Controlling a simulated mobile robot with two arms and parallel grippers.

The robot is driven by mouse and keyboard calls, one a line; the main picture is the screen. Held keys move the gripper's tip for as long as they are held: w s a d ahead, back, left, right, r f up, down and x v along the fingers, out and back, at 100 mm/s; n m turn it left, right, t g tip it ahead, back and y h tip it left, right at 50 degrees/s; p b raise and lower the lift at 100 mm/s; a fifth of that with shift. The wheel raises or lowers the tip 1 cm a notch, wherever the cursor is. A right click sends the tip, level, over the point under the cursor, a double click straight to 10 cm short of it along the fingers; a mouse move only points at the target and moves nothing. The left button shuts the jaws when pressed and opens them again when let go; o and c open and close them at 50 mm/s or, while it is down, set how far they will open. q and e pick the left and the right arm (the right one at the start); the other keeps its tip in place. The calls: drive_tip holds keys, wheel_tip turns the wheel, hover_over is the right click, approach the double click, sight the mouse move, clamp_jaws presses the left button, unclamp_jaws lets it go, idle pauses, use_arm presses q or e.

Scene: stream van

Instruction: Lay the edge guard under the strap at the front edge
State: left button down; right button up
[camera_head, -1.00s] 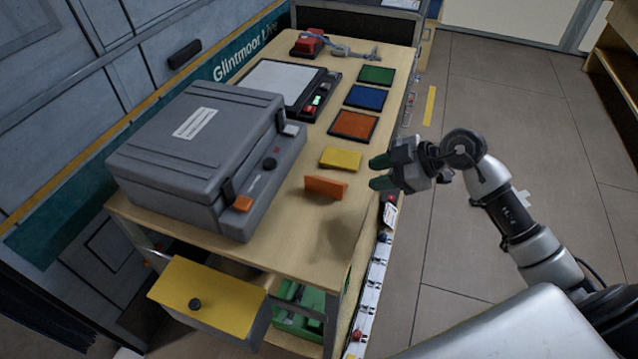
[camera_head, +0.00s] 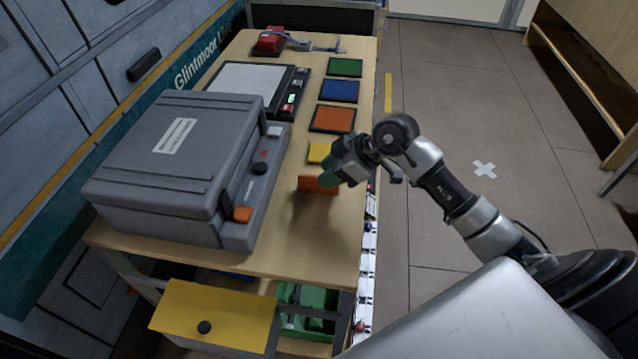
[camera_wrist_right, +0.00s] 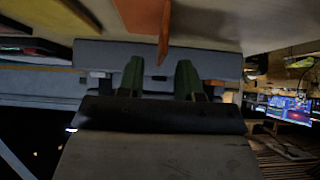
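An orange plate (camera_head: 317,186), which looks like the edge guard, stands upright on the bench right of the grey case. My right gripper (camera_head: 330,173) is just beside it in the head view and partly covers its right end. In the right wrist view the green fingers (camera_wrist_right: 160,75) are spread apart, with the thin orange plate (camera_wrist_right: 165,32) in line with the gap between them; contact cannot be told. A grey-blue strap (camera_head: 300,43) lies by a red block (camera_head: 270,39) at the far end of the bench. My left gripper is not in view.
The grey case (camera_head: 175,150) fills the bench's left side. A yellow pad (camera_head: 319,151), an orange pad (camera_head: 333,118), a blue pad (camera_head: 339,90) and a green pad (camera_head: 345,66) line the right side. A yellow drawer (camera_head: 215,312) juts out in front. Floor at right is clear.

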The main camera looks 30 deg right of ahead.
sight(308, 183)
drive_tip(key=x, duration=0.3)
drive_tip(key=shift+w+a+f, duration=0.1)
drive_tip(key=shift+a+f, duration=0.05)
drive_tip(key=shift+f, duration=0.2)
clamp_jaws()
drive_tip(key=shift+r, duration=0.2)
